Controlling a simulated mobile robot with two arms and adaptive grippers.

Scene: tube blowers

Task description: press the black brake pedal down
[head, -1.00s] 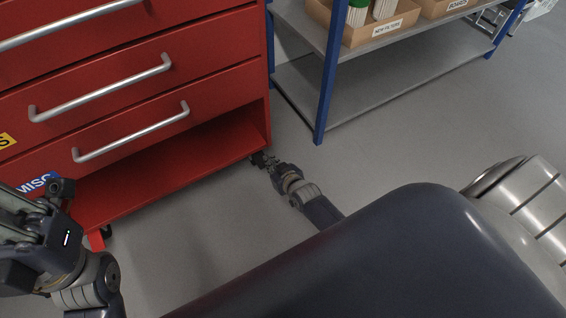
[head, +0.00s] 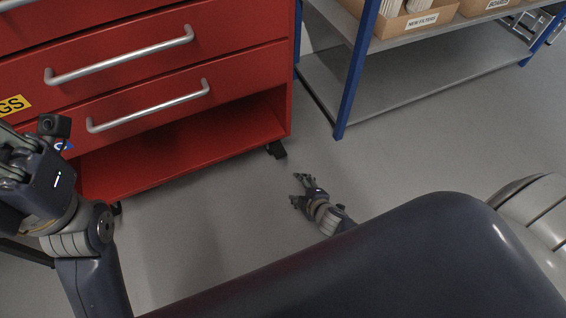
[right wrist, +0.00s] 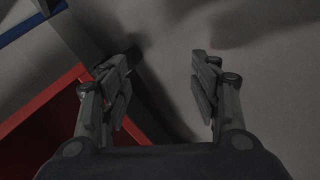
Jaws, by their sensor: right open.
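The black brake pedal (head: 278,150) is at the foot of the red cabinet's near right corner, close to the floor, in the head view. It is small, and I cannot tell whether it is up or down. My right gripper (head: 297,188) is open and empty, low over the floor, below and slightly right of the pedal, with a gap between them. In the right wrist view its two fingers (right wrist: 163,75) stand apart. A dark shape beside the left finger there may be the pedal. My left wrist shows at the head view's left edge; its fingers are out of sight.
The red drawer cabinet (head: 190,152) has an open bottom shelf. A blue-legged grey shelf unit (head: 400,100) with cardboard boxes (head: 418,22) stands right of it. The grey floor (head: 225,215) between is clear.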

